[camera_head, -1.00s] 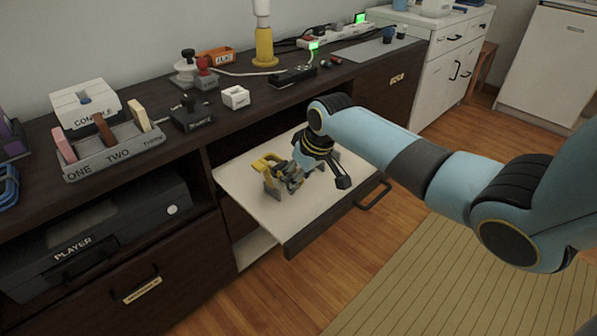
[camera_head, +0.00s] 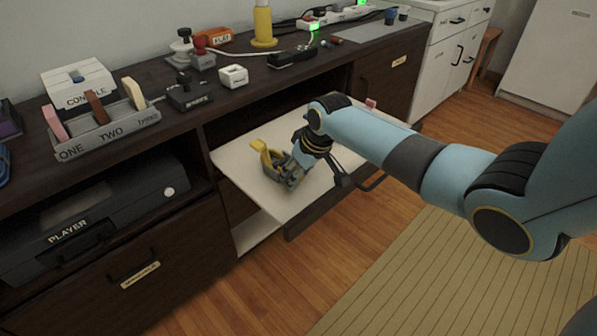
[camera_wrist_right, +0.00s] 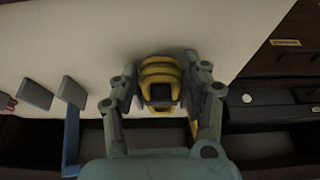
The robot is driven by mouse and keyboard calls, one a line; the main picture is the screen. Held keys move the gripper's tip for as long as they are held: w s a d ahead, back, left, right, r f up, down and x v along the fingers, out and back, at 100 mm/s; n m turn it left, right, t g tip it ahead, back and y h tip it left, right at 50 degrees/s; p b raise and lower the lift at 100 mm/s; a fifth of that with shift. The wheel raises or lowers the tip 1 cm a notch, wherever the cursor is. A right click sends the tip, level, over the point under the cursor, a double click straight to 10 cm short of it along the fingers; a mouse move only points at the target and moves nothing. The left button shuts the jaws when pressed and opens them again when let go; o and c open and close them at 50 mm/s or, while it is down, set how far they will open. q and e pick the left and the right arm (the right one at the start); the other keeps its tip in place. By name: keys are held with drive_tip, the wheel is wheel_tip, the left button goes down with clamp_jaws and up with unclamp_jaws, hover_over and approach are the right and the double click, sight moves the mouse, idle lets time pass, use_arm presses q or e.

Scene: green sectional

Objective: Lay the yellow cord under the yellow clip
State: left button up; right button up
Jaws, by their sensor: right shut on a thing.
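My right gripper (camera_head: 283,165) is low over the white pull-out board, its fingers around a yellow thing (camera_head: 264,152). In the right wrist view, this yellow banded thing with a dark middle (camera_wrist_right: 160,82) sits between the two fingers of the right gripper (camera_wrist_right: 163,95). It looks like the coiled yellow cord, and the gripper is shut on it. The fingers hide part of it, and I cannot tell whether it touches the board. I cannot make out a separate yellow clip. My left gripper is out of view.

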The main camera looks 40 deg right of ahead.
drive_tip(key=o, duration=1.2)
drive_tip(key=shift+o, duration=0.2)
drive_tip(key=v, duration=1.2)
